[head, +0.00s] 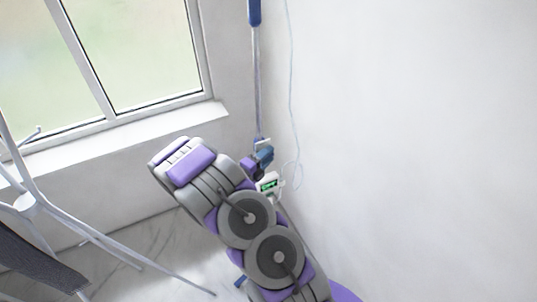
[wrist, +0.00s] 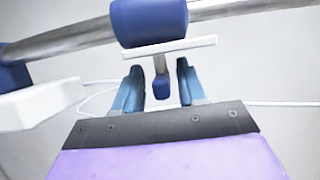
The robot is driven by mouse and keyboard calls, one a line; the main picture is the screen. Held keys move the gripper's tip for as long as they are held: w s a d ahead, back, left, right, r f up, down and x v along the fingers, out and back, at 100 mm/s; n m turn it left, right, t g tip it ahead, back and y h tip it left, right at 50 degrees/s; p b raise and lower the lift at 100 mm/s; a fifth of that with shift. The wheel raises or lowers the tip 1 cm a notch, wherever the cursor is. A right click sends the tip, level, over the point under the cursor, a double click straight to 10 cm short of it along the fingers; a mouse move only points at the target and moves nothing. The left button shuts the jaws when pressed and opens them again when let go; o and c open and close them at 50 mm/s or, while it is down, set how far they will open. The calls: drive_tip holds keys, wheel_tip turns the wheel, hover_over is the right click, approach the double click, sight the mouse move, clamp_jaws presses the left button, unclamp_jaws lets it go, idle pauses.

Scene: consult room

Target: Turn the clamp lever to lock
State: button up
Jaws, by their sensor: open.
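A dark blue clamp body (wrist: 148,22) sits around a metal pole (wrist: 70,38) at the top of the wrist view. Below it is a white crossbar (wrist: 195,45), and a short metal stem with a dark blue knob (wrist: 162,89) points toward my gripper (wrist: 159,88). Which of these parts is the lever is unclear. My gripper is open, with one blue finger on each side of the knob and visible gaps between. In the head view my gripper (head: 264,154) is beside the lower pole (head: 257,85), and the clamp there is mostly hidden.
A white device with a green display (head: 269,184) is close to my gripper, with a thin tube (head: 291,80) beside the wall. A blue part (head: 254,12) is higher on the pole. A window sill (head: 130,130) and pale metal legs (head: 100,240) are at left.

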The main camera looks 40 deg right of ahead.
drive_tip(key=shift+d, duration=0.25)
drive_tip(key=shift+a+r, duration=0.15)
drive_tip(key=shift+a, duration=0.4)
drive_tip(key=shift+d, duration=0.55)
drive_tip(key=c, duration=0.6)
clamp_jaws()
